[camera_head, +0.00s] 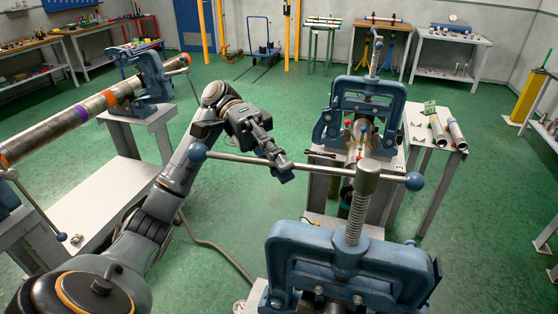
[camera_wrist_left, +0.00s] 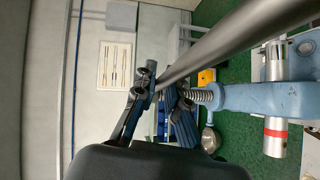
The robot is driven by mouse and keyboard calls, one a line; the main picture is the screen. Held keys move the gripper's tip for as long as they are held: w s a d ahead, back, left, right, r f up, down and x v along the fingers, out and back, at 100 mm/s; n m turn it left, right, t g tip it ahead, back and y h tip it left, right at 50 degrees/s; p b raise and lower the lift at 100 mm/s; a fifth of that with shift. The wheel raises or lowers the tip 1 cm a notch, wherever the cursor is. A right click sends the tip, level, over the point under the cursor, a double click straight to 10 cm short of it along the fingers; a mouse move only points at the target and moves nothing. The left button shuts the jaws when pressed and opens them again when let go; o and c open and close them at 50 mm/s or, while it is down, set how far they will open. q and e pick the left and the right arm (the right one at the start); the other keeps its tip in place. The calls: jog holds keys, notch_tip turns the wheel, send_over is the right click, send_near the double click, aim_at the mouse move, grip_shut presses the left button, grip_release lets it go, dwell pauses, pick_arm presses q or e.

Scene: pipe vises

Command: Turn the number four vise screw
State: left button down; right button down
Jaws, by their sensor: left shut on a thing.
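The near blue pipe vise (camera_head: 345,262) stands at the bottom right of the head view. Its upright threaded screw (camera_head: 350,218) carries a long grey handle bar (camera_head: 315,165) with blue ball ends. My left gripper (camera_head: 281,168) is shut on this bar, between the left ball and the screw head. In the left wrist view the gripper fingers (camera_wrist_left: 160,100) close around the bar (camera_wrist_left: 225,42), which runs off to the upper right. The vise's blue frame (camera_wrist_left: 260,98) shows there too. My right gripper is out of view.
Another blue vise (camera_head: 365,105) stands beyond, with a pipe lying toward the near one. At left, a vise (camera_head: 146,78) holds a long pipe (camera_head: 70,122) over a bench. A side table (camera_head: 425,140) carries short pipes. Green floor (camera_head: 240,215) is open between the stands.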

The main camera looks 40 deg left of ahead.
pick_arm(q)
jog(key=shift+r, duration=0.5)
jog(key=c, duration=1.4)
grip_release()
jog(key=shift+s+d, duration=0.1)
jog(key=shift+d, duration=0.2)
jog(key=shift+a+f, duration=0.15)
jog(key=shift+a, duration=0.1)
jog(key=shift+v, duration=3.55)
